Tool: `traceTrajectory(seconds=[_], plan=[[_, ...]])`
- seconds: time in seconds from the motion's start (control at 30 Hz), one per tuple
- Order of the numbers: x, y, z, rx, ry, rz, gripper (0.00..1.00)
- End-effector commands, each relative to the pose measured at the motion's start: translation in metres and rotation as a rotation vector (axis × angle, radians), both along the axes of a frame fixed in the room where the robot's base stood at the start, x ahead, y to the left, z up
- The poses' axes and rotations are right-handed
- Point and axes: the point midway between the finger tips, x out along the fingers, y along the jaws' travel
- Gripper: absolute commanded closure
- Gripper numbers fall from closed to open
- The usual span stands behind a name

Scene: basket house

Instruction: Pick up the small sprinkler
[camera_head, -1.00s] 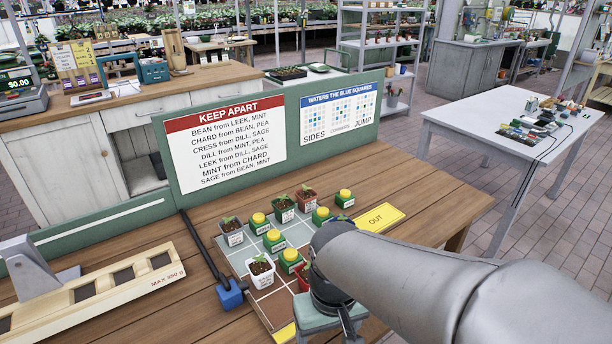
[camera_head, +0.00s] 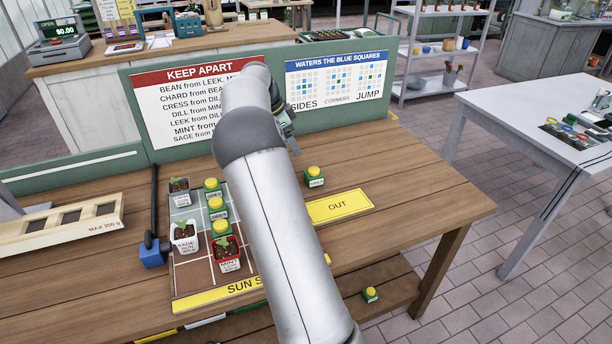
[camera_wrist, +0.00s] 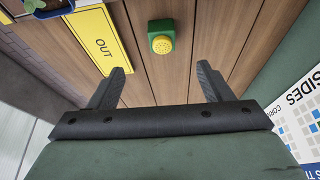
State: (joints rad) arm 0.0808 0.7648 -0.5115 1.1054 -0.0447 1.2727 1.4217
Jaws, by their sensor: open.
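A sprinkler with a green base and yellow domed top (camera_head: 314,178) stands upright on the bare wood, just behind the yellow OUT strip. It also shows in the wrist view (camera_wrist: 161,38), a little beyond my gripper (camera_wrist: 159,82) and roughly between the lines of its fingers. The gripper is open, empty and not touching it. In the head view my arm partly hides the gripper. Similar sprinklers stand on the tiled board, such as this one (camera_head: 222,226). Another sprinkler (camera_head: 370,294) sits on the lower shelf. The labels are too small to tell sizes.
Potted seedlings, such as a red pot (camera_head: 229,262), stand on the tiled board; my arm hides its right part. The OUT strip (camera_head: 340,207) is empty. The green sign panel (camera_head: 132,105) rises behind. The right end of the bench (camera_head: 430,200) is clear.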

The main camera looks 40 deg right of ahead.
Motion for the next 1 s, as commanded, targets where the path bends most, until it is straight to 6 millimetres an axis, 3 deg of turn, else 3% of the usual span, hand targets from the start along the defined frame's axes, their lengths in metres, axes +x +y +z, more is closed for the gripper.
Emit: traceTrajectory(seconds=[0.5,0.83,1.0], plan=[[-0.012,-0.038,-0.093,0.002,0.003,0.001,0.27],[-0.014,-0.049,-0.112,0.002,0.002,0.000,0.27],[-0.017,-0.065,-0.129,0.003,0.002,0.000,0.27]])
